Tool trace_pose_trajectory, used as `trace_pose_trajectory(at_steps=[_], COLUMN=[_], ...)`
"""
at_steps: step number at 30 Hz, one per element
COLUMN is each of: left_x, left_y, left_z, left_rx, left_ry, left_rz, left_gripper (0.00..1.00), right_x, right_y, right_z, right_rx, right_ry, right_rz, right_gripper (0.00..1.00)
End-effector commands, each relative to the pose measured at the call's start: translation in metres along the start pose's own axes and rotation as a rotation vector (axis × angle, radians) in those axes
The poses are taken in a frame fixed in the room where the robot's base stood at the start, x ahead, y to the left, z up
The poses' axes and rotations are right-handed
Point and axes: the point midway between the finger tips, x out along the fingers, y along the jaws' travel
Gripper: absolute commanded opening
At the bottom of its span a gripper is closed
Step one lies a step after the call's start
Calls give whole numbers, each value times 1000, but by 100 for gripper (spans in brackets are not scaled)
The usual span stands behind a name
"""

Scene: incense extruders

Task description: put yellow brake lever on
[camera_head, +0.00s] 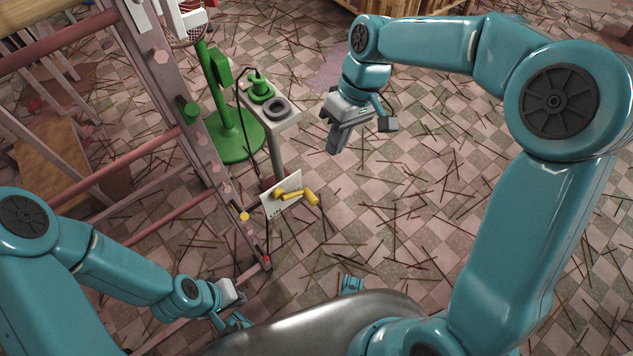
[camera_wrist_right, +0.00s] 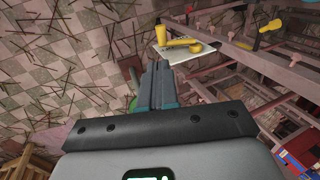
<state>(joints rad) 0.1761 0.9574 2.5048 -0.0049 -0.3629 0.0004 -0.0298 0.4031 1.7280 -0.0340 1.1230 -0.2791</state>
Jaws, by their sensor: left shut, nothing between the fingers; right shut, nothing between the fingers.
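The yellow brake lever (camera_head: 298,195) is a short bar with rounded knobs at its ends. It lies over a white card or plate (camera_head: 284,208) beside the pink metal frame, left of centre in the head view. It also shows at the top of the right wrist view (camera_wrist_right: 180,43). I cannot tell what it rests on. My right gripper (camera_head: 334,149) is shut and empty, pointing down, above and to the right of the lever and apart from it. Its closed fingers show in the right wrist view (camera_wrist_right: 151,68). My left gripper (camera_head: 240,322) is shut and empty at the lower left, well away from the lever.
A pink ladder-like frame (camera_head: 172,95) fills the left, with a yellow knob (camera_head: 244,216) low on its edge. A green stand (camera_head: 237,138) and a small post table (camera_head: 290,121) with a dark ring (camera_head: 276,106) stand behind the lever. The tiled floor at right is open, strewn with thin sticks.

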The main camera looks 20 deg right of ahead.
Motion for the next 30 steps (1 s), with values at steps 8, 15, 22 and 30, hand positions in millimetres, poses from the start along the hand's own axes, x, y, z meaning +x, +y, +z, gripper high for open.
trace_pose_trajectory(at_steps=[8, 15, 22, 30], left_x=[6, 23, 39, 49], left_y=[-2, -8, -14, -18], left_z=[0, 0, -1, -1], left_rx=[0, 0, 0, 0], left_ry=[0, 0, 0, 0], left_rz=[0, 0, 0, 0], left_gripper=[0, 0, 0, 0], right_x=[14, 63, 110, 138], right_y=[0, 1, 2, 2], right_z=[-1, -2, -4, -4], right_rx=[-1, -4, -4, -3], right_ry=[-3, -5, -4, -1], right_rz=[-1, -1, -1, 0], right_gripper=[0, 0, 0, 0])
